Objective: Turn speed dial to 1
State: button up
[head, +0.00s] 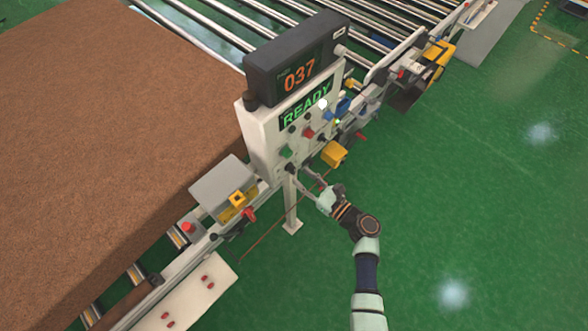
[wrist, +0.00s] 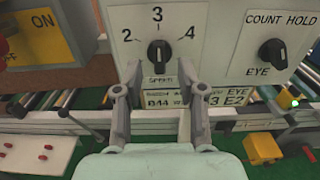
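The speed dial (wrist: 159,54) is a black knob on the white control panel (wrist: 215,25), labelled SPEED below, with 2, 3 and 4 around it. Its pointer stands upright toward the 3. No 1 is visible; my left finger covers part of the panel at lower left. My gripper (wrist: 159,72) is open in the wrist view, one fingertip on each side of the dial's lower part with gaps to the knob. In the head view my gripper (head: 308,174) is at the panel's lower edge, where the dial is hard to make out.
An EYE knob (wrist: 272,54) sits right of the dial, and a yellow ON switch (wrist: 47,32) at the left. A READY display (head: 305,106) is above. A brown mattress (head: 100,130) lies left of the panel.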

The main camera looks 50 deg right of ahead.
aim_at(295, 171)
jog(key=shift+w, duration=1.9)
grip_shut()
jog(key=shift+b, duration=0.3)
